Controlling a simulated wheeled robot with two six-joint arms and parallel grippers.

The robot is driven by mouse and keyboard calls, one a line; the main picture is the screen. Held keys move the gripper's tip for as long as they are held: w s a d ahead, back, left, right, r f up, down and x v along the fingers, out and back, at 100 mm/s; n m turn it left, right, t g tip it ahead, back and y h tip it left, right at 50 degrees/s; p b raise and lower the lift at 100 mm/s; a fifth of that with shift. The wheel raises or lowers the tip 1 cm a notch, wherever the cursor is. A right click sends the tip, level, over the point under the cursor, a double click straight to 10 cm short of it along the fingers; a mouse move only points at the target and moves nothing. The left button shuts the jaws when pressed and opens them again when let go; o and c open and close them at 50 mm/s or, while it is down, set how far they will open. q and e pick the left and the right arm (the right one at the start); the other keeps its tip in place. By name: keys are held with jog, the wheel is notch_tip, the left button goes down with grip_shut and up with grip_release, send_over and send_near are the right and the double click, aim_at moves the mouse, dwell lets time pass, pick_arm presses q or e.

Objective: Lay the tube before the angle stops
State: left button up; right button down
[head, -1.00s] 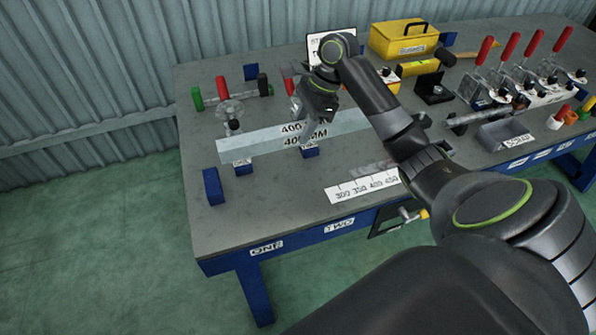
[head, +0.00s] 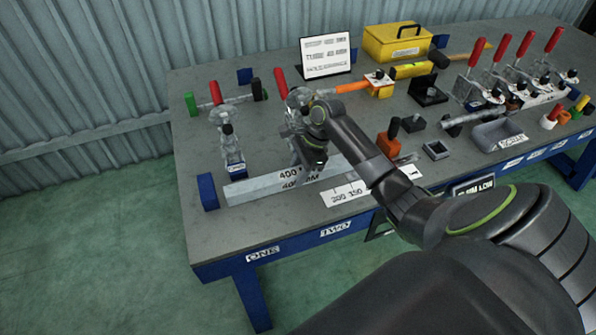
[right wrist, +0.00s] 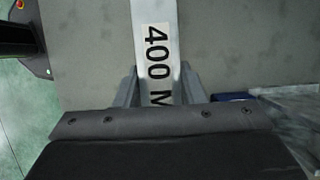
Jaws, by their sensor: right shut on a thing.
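The tube (head: 250,189) is a long pale square bar marked 400 MM. My right gripper (head: 306,172) is shut on it from above, past its middle toward the right. In the right wrist view the tube (right wrist: 150,14) runs between the two fingers (right wrist: 157,88). The tube lies on the near side of the left clamp and its blue block (head: 235,169). Its left end is close to an upright blue block (head: 208,192). I cannot tell whether it touches the table or which blocks are the angle stops. My left gripper is not in view.
A red-handled clamp (head: 217,98) stands behind the tube, another behind my gripper. A sign (head: 325,55), yellow box (head: 397,43) and several clamps stand farther back. The near-left tabletop is clear.

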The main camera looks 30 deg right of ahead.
dwell(0.3)
jog(key=c, duration=0.9)
grip_release()
jog(key=v, duration=1.2)
jog(key=shift+d, duration=0.1)
